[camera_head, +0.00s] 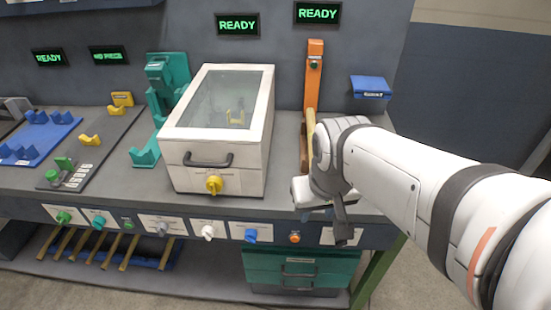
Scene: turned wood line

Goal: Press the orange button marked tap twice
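An orange button (295,238) sits on the front panel under the bench's front edge, right of the blue knob. The writing by it is too small to read. My gripper (341,228) is in front of the bench's front edge, to the right of the orange button and apart from it in the picture. A dark finger points down; the arm's last links hide much of the gripper, so I cannot tell whether it is open or shut. I see nothing held in it.
The same panel row holds a blue knob (251,235), a white knob (208,232) and green and teal knobs. A white box with a glass lid (220,125) stands on the bench behind. An orange post (313,75) rises behind my arm. Teal drawers (300,267) are below.

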